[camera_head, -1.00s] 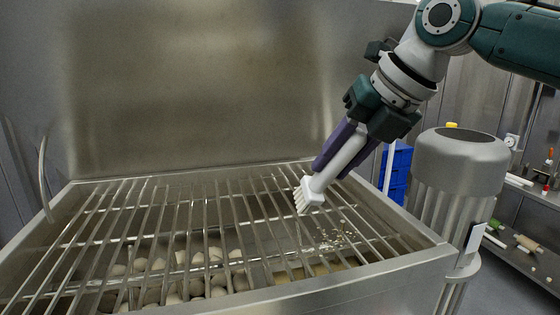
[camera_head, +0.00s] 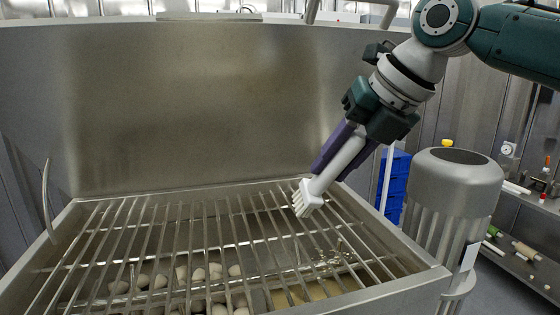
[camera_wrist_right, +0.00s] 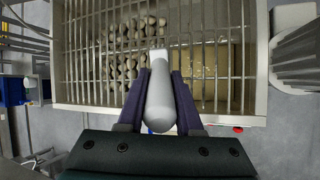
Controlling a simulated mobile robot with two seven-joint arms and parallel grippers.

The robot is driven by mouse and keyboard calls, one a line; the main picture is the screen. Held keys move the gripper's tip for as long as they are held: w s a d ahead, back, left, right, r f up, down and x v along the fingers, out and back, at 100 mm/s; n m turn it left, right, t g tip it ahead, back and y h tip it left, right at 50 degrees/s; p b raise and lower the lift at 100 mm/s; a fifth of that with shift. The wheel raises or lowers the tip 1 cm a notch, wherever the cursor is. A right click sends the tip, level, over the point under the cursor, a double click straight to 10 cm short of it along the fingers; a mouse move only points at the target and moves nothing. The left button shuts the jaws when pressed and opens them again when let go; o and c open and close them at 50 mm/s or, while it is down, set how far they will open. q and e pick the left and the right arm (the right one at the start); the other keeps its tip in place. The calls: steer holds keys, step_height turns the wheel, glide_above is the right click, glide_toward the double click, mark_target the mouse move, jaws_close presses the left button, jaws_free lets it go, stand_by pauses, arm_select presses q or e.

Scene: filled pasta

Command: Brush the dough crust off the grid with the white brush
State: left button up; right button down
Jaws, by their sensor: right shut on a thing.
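My right gripper (camera_head: 345,150) is shut on the handle of the white brush (camera_head: 318,187). The brush is tilted, its bristles pointing down at the back right part of the metal grid (camera_head: 140,225). I cannot tell whether the bristles touch the bars. In the right wrist view, the brush handle (camera_wrist_right: 160,100) lies between the two purple fingers (camera_wrist_right: 158,88). Pale dough crust bits (camera_head: 338,246) show around the right side of the grid; they also show faintly in the wrist view (camera_wrist_right: 200,70). My left gripper is not in view.
The grid covers a steel vat with a raised lid (camera_head: 200,110) behind it. Several pale round pieces (camera_head: 160,281) lie under the grid. A grey motor housing (camera_head: 455,185) stands close at the right. Blue crates (camera_head: 396,180) stand behind.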

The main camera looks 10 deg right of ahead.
steer(key=shift+s, duration=0.1)
steer(key=s, duration=0.1)
steer(key=s+f, duration=0.2)
steer(key=s, duration=0.1)
stand_by(0.9)
